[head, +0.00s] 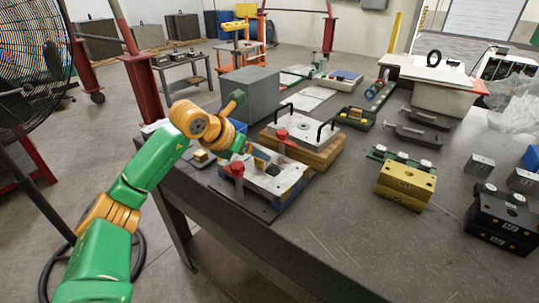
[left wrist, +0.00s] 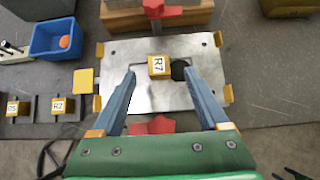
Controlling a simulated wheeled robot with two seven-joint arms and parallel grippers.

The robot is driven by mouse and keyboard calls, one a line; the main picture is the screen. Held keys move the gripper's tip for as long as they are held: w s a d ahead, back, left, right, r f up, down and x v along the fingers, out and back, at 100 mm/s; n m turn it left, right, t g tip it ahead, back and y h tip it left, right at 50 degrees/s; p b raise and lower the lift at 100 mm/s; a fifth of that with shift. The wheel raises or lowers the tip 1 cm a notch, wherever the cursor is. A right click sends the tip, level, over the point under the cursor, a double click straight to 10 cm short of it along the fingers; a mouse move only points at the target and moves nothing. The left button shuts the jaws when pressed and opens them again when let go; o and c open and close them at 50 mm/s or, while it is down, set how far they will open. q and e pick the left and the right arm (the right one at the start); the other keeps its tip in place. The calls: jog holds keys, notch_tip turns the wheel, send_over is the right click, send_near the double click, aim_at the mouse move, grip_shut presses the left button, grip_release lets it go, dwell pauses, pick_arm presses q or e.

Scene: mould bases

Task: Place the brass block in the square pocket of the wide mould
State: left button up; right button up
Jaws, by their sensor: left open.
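The brass block (left wrist: 158,67), marked R7, sits on the silver top plate of the wide mould (left wrist: 122,62) in the left wrist view. A dark opening (left wrist: 179,70) shows just right of the block. I cannot tell whether the block is seated in a pocket or rests on the surface. My left gripper (left wrist: 160,75) is open, its blue fingers on either side of the block with gaps. In the head view my left gripper (head: 262,157) is low over the mould (head: 270,182) and hides the block. My right gripper is not in view.
A red knob (head: 236,170) stands on the mould's near side. Behind is another mould plate (head: 299,130) on a wooden base with black handles. In the left wrist view, brass blocks (left wrist: 59,105) and a blue bin (left wrist: 56,40) lie left.

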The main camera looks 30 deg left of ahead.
pick_arm(q)
jog(key=shift+p+x, duration=1)
jog(key=shift+p, duration=0.05)
jog(key=x, duration=0.2)
jog(key=shift+w+f, duration=0.15)
jog(key=shift+f, duration=0.15)
jog(key=shift+w+f, duration=0.15)
jog(key=shift+w, duration=0.05)
jog(key=shift+s+a, duration=0.1)
jog(key=shift+s, duration=0.05)
jog(key=c, duration=1)
grip_shut()
